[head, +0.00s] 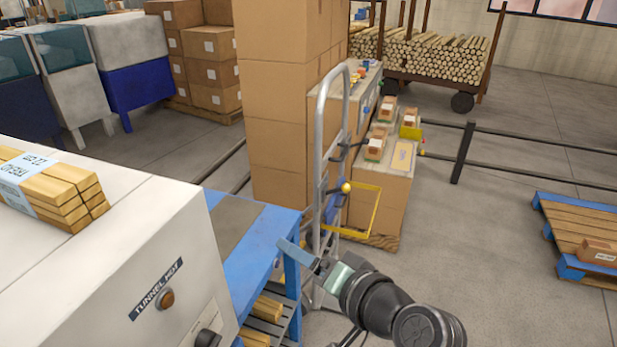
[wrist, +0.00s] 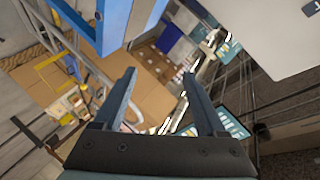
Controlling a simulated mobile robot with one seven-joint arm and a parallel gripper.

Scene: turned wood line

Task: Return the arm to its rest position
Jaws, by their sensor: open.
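My arm reaches in from the lower right of the head view, with my gripper (head: 296,252) beside the right edge of the blue table. In the wrist view my gripper (wrist: 158,76) has its two blue-grey fingers apart, with nothing between them. The blue table (head: 262,262) also shows close at the top left of the wrist view (wrist: 125,22). I cannot tell from these views whether the gripper touches the table's edge.
A hand truck (head: 327,150) stands just behind the gripper, by tall stacked cartons (head: 282,95). The white tunnel machine (head: 150,235) fills the lower left, with bundled wood strips (head: 45,190) on top. A blue-edged pallet (head: 570,232) lies right; grey floor between is clear.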

